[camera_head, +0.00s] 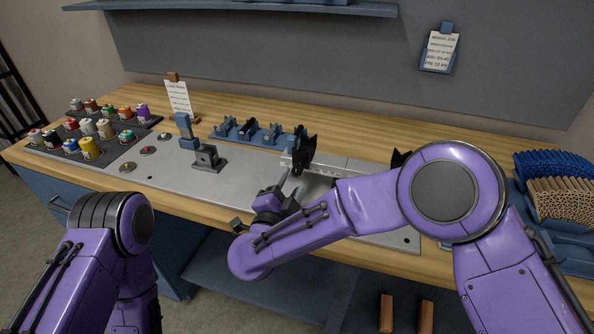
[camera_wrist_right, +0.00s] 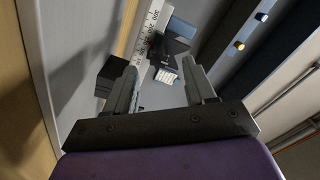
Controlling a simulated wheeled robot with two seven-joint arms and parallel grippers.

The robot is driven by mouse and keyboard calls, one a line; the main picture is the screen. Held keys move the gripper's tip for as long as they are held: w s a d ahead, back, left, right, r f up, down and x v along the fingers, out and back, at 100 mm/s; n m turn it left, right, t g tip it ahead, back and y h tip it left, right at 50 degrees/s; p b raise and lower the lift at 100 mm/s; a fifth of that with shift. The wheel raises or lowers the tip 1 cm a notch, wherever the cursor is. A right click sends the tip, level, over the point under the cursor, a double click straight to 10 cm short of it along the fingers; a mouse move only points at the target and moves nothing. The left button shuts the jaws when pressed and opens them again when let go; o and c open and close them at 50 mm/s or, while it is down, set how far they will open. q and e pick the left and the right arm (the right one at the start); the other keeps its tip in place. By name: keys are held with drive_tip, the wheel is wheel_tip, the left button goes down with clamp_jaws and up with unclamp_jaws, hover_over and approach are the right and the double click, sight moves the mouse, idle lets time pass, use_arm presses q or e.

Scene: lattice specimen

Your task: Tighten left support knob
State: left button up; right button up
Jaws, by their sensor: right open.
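A metal rail (camera_head: 335,166) with a row of marks lies on the grey plate. A black support (camera_head: 302,152) stands at its left end, and a second black part (camera_head: 400,158) shows partly behind my right arm. I cannot clearly make out the left support knob. My right gripper (camera_head: 291,184) is just in front of the left support, its fingers apart. In the right wrist view the two fingers (camera_wrist_right: 160,88) are open with nothing held between them. Beyond them are a marked strip (camera_wrist_right: 150,28), a dark block (camera_wrist_right: 108,75) and a small white ridged piece (camera_wrist_right: 166,75). My left gripper is out of view.
A grey bracket (camera_head: 207,157) and a blue upright (camera_head: 185,130) stand left of the rail. A blue rack (camera_head: 248,132) lies behind. Several spools (camera_head: 88,148) stand at the left. Blue and tan rod bundles (camera_head: 560,195) are at the right. The plate's front left is mostly clear.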

sight(296, 173)
drive_tip(key=x, duration=0.4)
drive_tip(key=shift+w+d+p, duration=0.15)
drive_tip(key=shift+p, duration=0.15)
clamp_jaws()
drive_tip(key=shift+f, duration=0.1)
